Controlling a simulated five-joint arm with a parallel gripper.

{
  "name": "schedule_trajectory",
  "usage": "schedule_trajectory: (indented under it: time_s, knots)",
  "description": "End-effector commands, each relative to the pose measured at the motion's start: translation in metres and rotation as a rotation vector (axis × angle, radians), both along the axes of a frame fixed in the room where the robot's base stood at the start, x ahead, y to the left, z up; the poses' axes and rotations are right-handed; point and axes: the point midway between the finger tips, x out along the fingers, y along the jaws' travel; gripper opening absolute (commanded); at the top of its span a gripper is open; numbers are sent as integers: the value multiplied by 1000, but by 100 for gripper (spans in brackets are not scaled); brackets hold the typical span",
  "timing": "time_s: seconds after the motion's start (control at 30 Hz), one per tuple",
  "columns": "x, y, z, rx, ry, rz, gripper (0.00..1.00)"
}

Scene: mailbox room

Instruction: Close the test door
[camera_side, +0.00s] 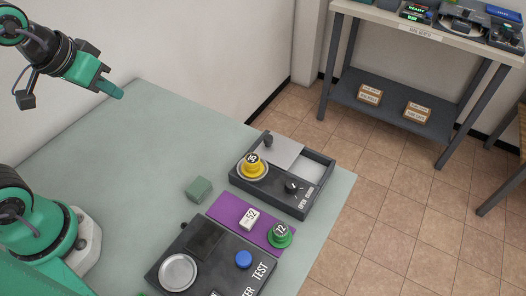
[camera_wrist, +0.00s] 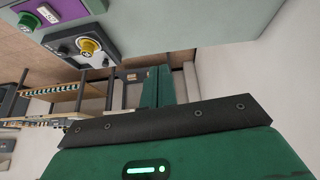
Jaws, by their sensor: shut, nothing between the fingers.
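My gripper (camera_side: 117,92) is shut and empty, raised above the far left part of the table in the side view. Its green fingers also show in the wrist view (camera_wrist: 157,88). The dark box (camera_side: 268,199) with a light grey sliding panel (camera_side: 282,151) sits near the right table edge. The panel covers only part of the top, and a pale opening shows to its right. A dark knob (camera_side: 267,139) stands at the panel's left end. A second dark box (camera_side: 195,262), lettered "TEST", is nearer the camera and cut off by the frame. My gripper touches neither box.
A yellow weight marked 15 (camera_side: 255,168) sits on the first box. A purple mat (camera_side: 228,212) carries a white block marked 52 (camera_side: 249,218) and a green weight marked 72 (camera_side: 281,236). A green block (camera_side: 199,190) stands beside it. The table's left middle is clear.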

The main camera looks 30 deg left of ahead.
Motion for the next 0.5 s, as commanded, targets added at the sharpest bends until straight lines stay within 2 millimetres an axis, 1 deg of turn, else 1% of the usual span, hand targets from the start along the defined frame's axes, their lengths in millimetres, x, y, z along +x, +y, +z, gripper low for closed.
schedule_trajectory:
  time_s: [0.1,0.3,0.5]
  knots:
    - [20,-14,-10,-40,-5,23,0]
    - [55,-44,-31,-127,-22,80,0]
    - [83,-79,-57,-219,-33,134,0]
